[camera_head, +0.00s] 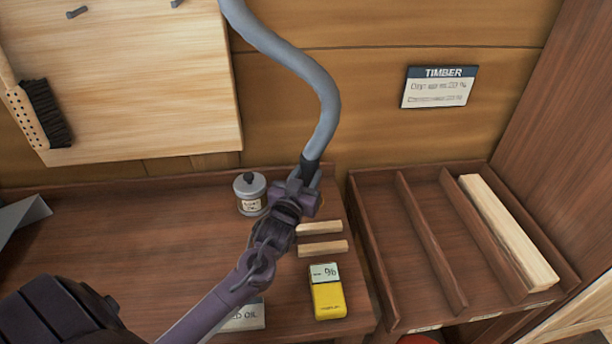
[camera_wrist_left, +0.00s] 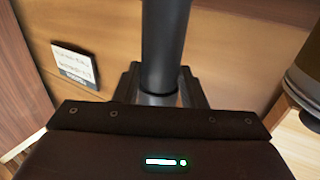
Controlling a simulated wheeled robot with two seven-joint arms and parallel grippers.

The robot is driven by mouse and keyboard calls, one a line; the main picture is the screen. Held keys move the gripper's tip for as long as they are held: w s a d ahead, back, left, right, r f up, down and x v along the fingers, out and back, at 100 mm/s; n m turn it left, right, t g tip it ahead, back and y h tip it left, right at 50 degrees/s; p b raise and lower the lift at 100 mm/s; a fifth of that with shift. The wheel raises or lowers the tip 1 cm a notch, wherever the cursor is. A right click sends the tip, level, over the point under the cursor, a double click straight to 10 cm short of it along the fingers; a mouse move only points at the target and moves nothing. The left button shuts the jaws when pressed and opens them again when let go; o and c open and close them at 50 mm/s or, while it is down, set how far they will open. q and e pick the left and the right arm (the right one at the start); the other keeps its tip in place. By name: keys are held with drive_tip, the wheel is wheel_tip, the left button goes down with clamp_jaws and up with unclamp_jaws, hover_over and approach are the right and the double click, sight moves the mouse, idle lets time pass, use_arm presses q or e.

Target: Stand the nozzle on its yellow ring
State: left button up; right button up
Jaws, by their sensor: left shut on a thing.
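The nozzle is the dark end piece (camera_head: 309,168) of a thick grey hose (camera_head: 326,95) that comes down from the top of the head view. My left gripper (camera_head: 304,182) is shut on the nozzle, at the back of the bench near its right end. In the left wrist view the dark nozzle (camera_wrist_left: 165,45) stands between the two fingers of my left gripper (camera_wrist_left: 159,88). Its lower end is hidden by the gripper. I cannot see a yellow ring in either view. My right gripper is not in view.
A lidded grey tin (camera_head: 250,194) stands just left of the gripper. Two wood strips (camera_head: 320,229) and a yellow meter (camera_head: 328,294) lie to its right and front. A divided timber tray (camera_head: 420,240) is at right. The bench's left middle (camera_head: 130,240) is clear.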

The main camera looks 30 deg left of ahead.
use_arm(q)
drive_tip(key=shift+f, duration=0.15)
drive_tip(key=o, duration=1.1)
drive_tip(key=shift+f, duration=0.1)
drive_tip(key=shift+r, duration=0.25)
drive_tip(key=s+d+b, duration=0.2)
drive_tip(key=s, duration=1)
drive_tip(key=shift+w, duration=0.1)
